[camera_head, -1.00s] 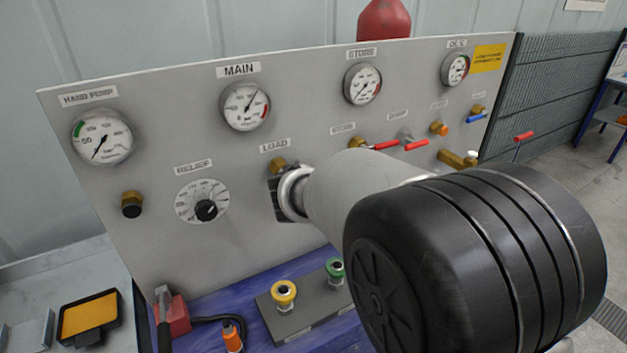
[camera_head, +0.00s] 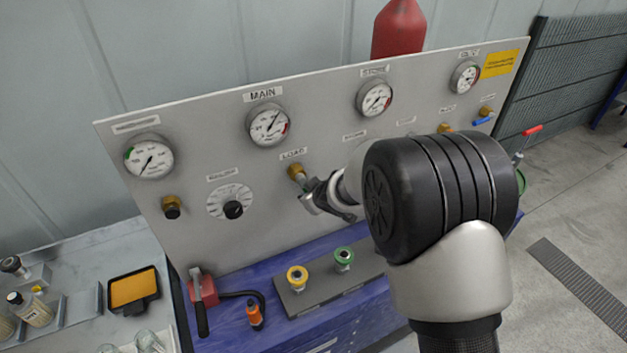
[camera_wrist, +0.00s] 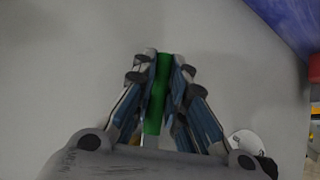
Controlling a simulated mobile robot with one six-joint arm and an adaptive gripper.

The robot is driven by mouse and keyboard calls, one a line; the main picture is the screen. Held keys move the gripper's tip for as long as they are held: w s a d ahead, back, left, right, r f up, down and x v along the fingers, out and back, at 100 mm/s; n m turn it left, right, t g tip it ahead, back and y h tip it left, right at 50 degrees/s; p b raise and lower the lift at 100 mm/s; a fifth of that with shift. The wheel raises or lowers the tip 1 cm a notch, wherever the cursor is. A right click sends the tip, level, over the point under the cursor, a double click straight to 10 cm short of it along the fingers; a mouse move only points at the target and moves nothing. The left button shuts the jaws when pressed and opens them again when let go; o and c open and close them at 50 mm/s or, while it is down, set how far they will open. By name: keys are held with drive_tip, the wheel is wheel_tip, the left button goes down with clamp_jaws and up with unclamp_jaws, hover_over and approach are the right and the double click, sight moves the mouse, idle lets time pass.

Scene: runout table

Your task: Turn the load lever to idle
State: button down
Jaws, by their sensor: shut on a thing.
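The load valve (camera_head: 297,172) is a brass fitting on the grey panel under the LOAD label (camera_head: 293,154). Its lever has a green handle (camera_wrist: 157,95), which stands upright between my fingers in the wrist view. My gripper (camera_head: 308,198) is at the load valve, shut on the green handle, with fingers on both sides of it. In the head view my gripper covers most of the lever, so its angle there is hard to tell.
The relief dial (camera_head: 231,202) is left of the load valve, and the main gauge (camera_head: 268,125) is above it. Yellow (camera_head: 298,277) and green (camera_head: 344,257) couplings stand below on the blue bench. My arm hides the panel's right-middle part.

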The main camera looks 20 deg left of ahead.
drive_tip(key=shift+s+a+r+m+g+y+p, duration=0.15)
drive_tip(key=shift+s+a+m+g+y+p, duration=0.45)
drive_tip(key=shift+p, duration=3.75)
drive_tip(key=p, duration=0.3)
drive_tip(key=shift+s+f+g+p, duration=0.2)
drive_tip(key=shift+g+p, duration=0.15)
drive_tip(key=shift+g, duration=0.05)
drive_tip(key=shift+s+a+f+y, duration=0.1)
drive_tip(key=shift+f+y, duration=0.05)
drive_tip(key=shift+y, duration=0.15)
drive_tip(key=c, duration=1.6)
unclamp_jaws()
drive_tip(key=shift+a, duration=0.1)
drive_tip(key=v, duration=1.2)
